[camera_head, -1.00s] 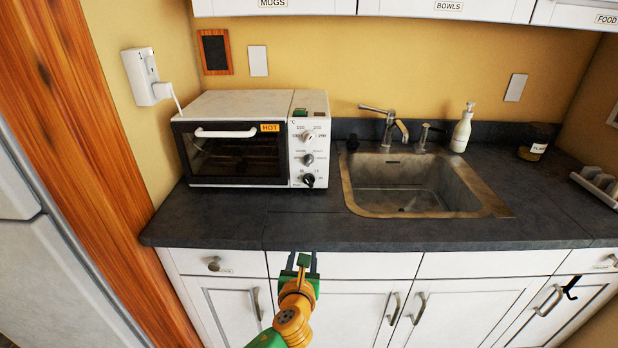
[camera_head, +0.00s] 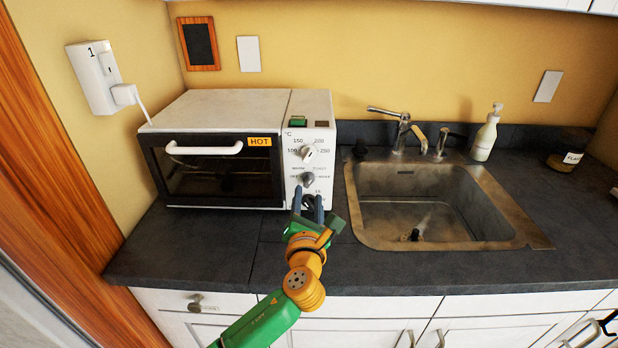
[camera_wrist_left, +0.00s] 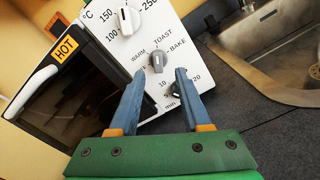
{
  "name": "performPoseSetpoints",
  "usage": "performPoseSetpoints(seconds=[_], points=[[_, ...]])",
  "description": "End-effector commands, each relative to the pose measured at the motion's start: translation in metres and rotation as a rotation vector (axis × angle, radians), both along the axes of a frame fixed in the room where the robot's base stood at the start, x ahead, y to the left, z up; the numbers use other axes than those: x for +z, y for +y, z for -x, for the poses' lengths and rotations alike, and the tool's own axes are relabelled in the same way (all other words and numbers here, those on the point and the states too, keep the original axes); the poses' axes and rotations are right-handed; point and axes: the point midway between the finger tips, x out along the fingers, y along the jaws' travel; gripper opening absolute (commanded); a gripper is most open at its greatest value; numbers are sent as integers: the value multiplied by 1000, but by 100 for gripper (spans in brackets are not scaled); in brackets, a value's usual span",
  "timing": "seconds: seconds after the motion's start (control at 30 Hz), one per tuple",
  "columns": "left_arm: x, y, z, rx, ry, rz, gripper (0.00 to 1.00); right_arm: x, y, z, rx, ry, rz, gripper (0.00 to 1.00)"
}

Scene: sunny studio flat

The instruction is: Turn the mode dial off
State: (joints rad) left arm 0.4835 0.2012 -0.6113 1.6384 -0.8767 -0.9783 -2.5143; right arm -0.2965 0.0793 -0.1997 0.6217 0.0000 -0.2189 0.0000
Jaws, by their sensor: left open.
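The white toaster oven (camera_head: 240,105) stands on the dark counter, its control panel on the right side. The mode dial (camera_head: 307,179) is the grey middle knob; in the left wrist view the mode dial (camera_wrist_left: 157,62) sits among the labels WARM, TOAST and BAKE. Its pointer seems to face up near TOAST. My left gripper (camera_head: 308,197) is open in front of the lower panel. In the left wrist view its fingertips (camera_wrist_left: 160,74) lie either side of the dial's lower edge, with no clear contact. My right gripper is in neither view.
A white temperature knob (camera_wrist_left: 125,20) is above the dial and a dark minute timer knob (camera_wrist_left: 181,88) is below it. The sink (camera_head: 535,240) and faucet (camera_head: 401,130) are to the right. A wall plug (camera_head: 100,80) is at left. The counter before the oven is clear.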

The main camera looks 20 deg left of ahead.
Motion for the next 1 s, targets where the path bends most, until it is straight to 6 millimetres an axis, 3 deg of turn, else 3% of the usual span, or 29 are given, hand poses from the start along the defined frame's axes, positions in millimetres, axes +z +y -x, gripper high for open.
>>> performPoseSetpoints(seconds=[0.1,0.3,0.67,0.83,1.0], points=[[-1,8,-24,4,0,0,48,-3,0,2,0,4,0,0],[-1,15,-48,1,0,2,48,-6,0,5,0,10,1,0],[-1,16,-54,0,0,3,48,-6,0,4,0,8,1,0],[-1,16,-54,1,0,3,2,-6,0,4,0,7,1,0],[0,16,-54,1,-1,5,0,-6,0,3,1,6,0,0]])
